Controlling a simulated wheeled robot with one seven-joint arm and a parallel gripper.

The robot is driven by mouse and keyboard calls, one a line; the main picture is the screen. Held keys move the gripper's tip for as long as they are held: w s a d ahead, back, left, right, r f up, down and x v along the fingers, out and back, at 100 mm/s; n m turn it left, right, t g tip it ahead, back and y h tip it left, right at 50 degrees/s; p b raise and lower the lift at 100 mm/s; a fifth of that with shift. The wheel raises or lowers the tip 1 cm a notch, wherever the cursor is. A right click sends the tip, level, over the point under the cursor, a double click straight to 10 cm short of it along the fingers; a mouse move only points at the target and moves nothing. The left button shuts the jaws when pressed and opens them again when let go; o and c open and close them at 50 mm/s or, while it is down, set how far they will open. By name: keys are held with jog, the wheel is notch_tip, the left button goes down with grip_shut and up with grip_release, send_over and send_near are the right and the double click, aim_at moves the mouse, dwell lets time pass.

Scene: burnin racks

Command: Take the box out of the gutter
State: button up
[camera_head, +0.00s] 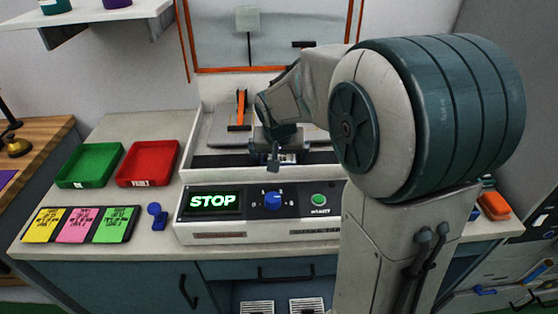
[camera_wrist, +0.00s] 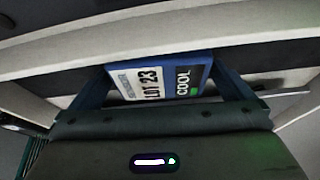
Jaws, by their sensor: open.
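The box (camera_wrist: 160,82) is blue, with a white label reading "LOT 23" and a dark patch reading "COOL" with a green mark. It lies in the gutter (camera_head: 215,161), a dark channel behind the machine's front panel. In the head view the box (camera_head: 287,158) is mostly hidden by my gripper (camera_head: 274,160). In the wrist view the fingers of my gripper (camera_wrist: 162,72) are open, one on each side of the box. I cannot tell whether they touch it.
The machine's front panel (camera_head: 258,222) shows a green "STOP" display, a blue knob and a green button. A green tray (camera_head: 90,164), a red tray (camera_head: 148,162) and coloured note cards (camera_head: 78,225) are on the counter to the left. An orange-handled lever (camera_head: 240,112) stands behind the gutter.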

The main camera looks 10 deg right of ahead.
jog(key=c, duration=1)
jog(key=shift+r, duration=0.1)
